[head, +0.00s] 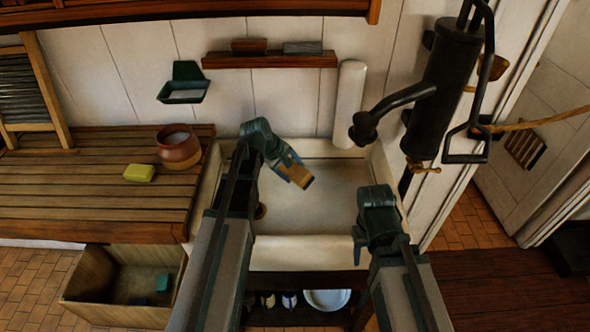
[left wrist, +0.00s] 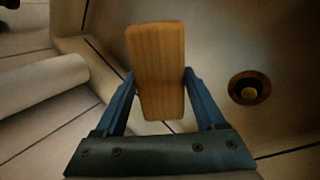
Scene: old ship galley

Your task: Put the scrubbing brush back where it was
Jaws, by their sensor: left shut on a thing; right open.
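The scrubbing brush (head: 299,178) shows as a wooden block held over the sink. In the left wrist view its pale wooden back (left wrist: 157,65) fills the middle, between the two blue fingers; no bristles show. My left gripper (left wrist: 157,90) is shut on it, one finger on each side. In the head view the left gripper (head: 293,172) is above the white sink (head: 325,190), apart from its walls. My right gripper (head: 362,236) is over the sink's right side, open with nothing seen in it; its fingertips are hard to make out.
A wall shelf (head: 225,62) holds a reddish block (head: 248,46) and a grey block (head: 302,47). A white roll (head: 348,105) hangs right of it, then a black pump (head: 440,95). A green dish (head: 184,92), brown pot (head: 178,150) and yellow soap (head: 139,173) are left.

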